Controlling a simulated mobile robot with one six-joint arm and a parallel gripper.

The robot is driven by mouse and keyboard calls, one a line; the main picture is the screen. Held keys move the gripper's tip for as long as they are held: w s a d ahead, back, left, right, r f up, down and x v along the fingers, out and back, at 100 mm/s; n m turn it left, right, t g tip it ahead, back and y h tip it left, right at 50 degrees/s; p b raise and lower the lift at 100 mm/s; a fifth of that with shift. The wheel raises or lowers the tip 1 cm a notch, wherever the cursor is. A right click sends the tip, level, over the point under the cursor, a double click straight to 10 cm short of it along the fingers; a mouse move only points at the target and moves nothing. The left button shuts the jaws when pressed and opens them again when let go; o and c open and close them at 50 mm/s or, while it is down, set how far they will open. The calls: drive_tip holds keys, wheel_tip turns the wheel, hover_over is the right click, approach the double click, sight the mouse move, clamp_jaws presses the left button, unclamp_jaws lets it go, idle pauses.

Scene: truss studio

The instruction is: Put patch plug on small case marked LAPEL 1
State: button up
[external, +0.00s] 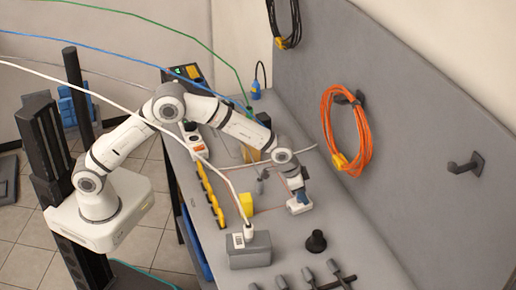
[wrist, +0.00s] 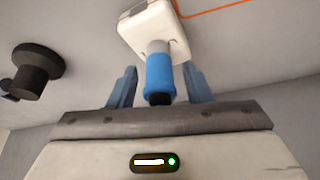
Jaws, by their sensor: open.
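A blue plug (wrist: 159,73) with a grey collar and a black end, which looks like the patch plug, is between my fingers. In the wrist view its collar end meets a small white case (wrist: 136,22); I cannot tell if it rests on it or is fixed to it. The white case also shows in the external view (external: 299,209), under my gripper (external: 300,196). In the wrist view my gripper (wrist: 160,85) is open, with gaps between the blue fingers and the plug. No LAPEL 1 marking is readable.
A grey box (external: 250,252) with a white cable plug on top stands nearer the front. A black round stand (external: 316,242) is to the right, with several dark tools in front. A yellow block (external: 246,205) stands left. Orange cable (external: 346,132) hangs on the panel.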

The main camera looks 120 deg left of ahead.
drive_tip(key=b+v, duration=0.2)
drive_tip(key=v, duration=1)
drive_tip(key=s+d+r+m, duration=0.1)
drive_tip(key=s+d+r, duration=0.1)
drive_tip(key=s+d, duration=0.3)
drive_tip(key=s+d+r+m+h, duration=0.1)
drive_tip(key=s+d+r, duration=0.2)
drive_tip(key=d, duration=0.4)
drive_tip(key=s+d+r+m, duration=0.1)
drive_tip(key=s+d+r, duration=0.1)
drive_tip(key=s+d, duration=0.3)
drive_tip(key=s+d+f+m, duration=0.1)
drive_tip(key=s+d, duration=0.6)
drive_tip(key=s, duration=0.3)
drive_tip(key=s+d+f+m+g+h, duration=0.1)
drive_tip(key=s+d+f+m, duration=0.1)
drive_tip(key=s+d, duration=0.5)
drive_tip(key=s, duration=0.4)
drive_tip(key=shift+s+f, duration=0.2)
drive_tip(key=shift+s, duration=0.05)
